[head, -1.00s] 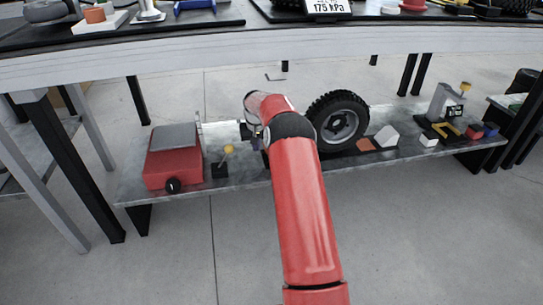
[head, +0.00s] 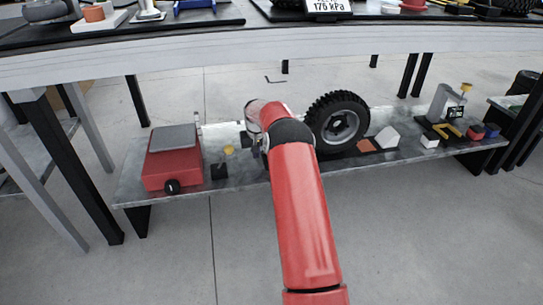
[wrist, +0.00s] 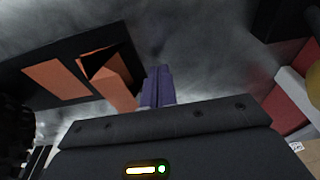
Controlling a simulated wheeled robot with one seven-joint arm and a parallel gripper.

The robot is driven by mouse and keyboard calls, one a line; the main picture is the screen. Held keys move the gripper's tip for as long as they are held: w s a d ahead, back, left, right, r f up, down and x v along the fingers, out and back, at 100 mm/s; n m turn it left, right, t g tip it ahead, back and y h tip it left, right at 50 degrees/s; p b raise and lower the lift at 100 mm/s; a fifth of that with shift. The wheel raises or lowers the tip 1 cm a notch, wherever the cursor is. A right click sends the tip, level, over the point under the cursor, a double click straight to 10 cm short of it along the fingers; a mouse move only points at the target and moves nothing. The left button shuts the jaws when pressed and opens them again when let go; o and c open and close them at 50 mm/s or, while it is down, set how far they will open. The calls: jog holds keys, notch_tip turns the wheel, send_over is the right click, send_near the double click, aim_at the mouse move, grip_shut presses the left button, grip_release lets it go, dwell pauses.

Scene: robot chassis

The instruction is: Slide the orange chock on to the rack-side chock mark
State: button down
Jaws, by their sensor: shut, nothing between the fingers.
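The orange chock (wrist: 115,79) is a wedge shape in the wrist view, at the right end of a black plate (wrist: 100,43). A flat orange patch (wrist: 57,80) lies on that plate to its left, apart from the chock; it looks like a chock mark. My gripper (wrist: 159,72) has its fingers shut together and empty, just right of the chock. I cannot tell whether they touch it. In the head view my red arm hides the chock and fingers; an orange patch (head: 366,145) shows beside a white wedge (head: 387,137).
A black tyre (head: 338,122) stands right of my arm on the low shelf (head: 330,170). A red scale-like box (head: 172,170) and a yellow-knobbed stand (head: 219,172) are on the left. A grey stand (head: 445,103) and small blocks are at right. A tabletop edge (head: 270,50) runs above.

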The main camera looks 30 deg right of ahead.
jog(key=shift+d, duration=0.3)
jog(key=shift+s+d+p, duration=0.35)
jog(key=shift+s+d, duration=0.15)
jog(key=shift+d, duration=1.2)
jog(key=shift+s+d+p, duration=0.4)
jog(key=shift+s+d, duration=0.15)
jog(key=shift+d, duration=1.15)
jog(key=shift+s+d+p, duration=0.35)
jog(key=shift+s+d, duration=0.15)
jog(key=shift+d, duration=1.2)
jog(key=shift+a, duration=0.1)
jog(key=shift+w+a, duration=0.3)
jog(key=shift+a, duration=0.65)
notch_tip(320, 180, up, 8)
jog(key=p, duration=0.5)
